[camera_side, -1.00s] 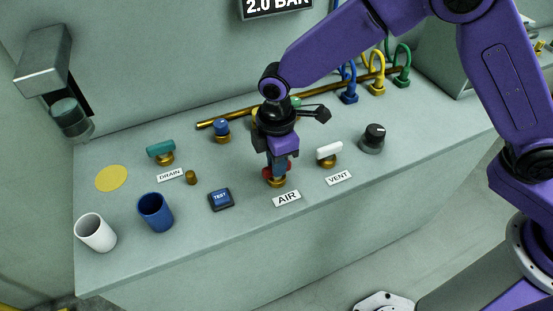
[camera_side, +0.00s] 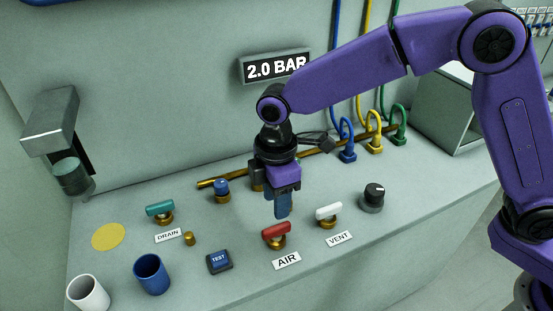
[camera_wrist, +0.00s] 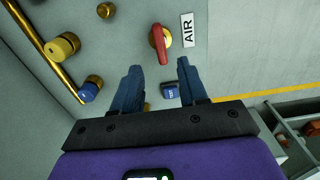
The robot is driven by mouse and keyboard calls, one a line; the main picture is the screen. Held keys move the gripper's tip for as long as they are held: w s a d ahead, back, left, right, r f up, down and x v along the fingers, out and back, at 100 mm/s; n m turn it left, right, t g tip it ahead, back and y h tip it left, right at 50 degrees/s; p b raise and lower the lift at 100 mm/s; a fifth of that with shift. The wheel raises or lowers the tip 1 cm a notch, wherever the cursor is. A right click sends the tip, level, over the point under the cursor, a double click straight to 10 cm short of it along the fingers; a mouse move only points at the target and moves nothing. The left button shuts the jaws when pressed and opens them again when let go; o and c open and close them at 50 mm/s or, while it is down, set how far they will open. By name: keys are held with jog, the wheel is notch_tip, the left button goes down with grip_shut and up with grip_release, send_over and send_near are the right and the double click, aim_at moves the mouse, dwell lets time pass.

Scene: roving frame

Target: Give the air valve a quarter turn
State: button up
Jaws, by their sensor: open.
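The air valve has a red handle (camera_side: 276,230) on a brass base, behind the AIR label (camera_side: 287,261). In the side view the handle lies roughly left to right, its right end a little higher in the picture. My gripper (camera_side: 283,214) points down above and slightly behind the handle, clear of it. In the wrist view the red handle (camera_wrist: 160,44) lies ahead of the blue fingers. My gripper (camera_wrist: 159,66) is open there, with a gap between the fingers and nothing held.
A teal DRAIN handle (camera_side: 160,208) stands left and a white VENT handle (camera_side: 328,211) right of the air valve. A TEST button (camera_side: 219,262), a black knob (camera_side: 373,198) and two cups sit on the bench. A sign (camera_side: 275,67) reads 2.0 BAR.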

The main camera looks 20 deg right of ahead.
notch_tip(320, 180, up, 10)
dwell(0.3)
jog(key=shift+f, duration=0.15)
jog(key=s+d+f+m, duration=0.2)
jog(key=s+d, duration=1)
jog(key=d, duration=0.3)
jog(key=s+d+f+m, duration=0.3)
jog(key=s+d, duration=0.8)
jog(key=d, duration=0.3)
jog(key=shift+s+d, duration=0.35)
jog(key=shift+s, duration=0.05)
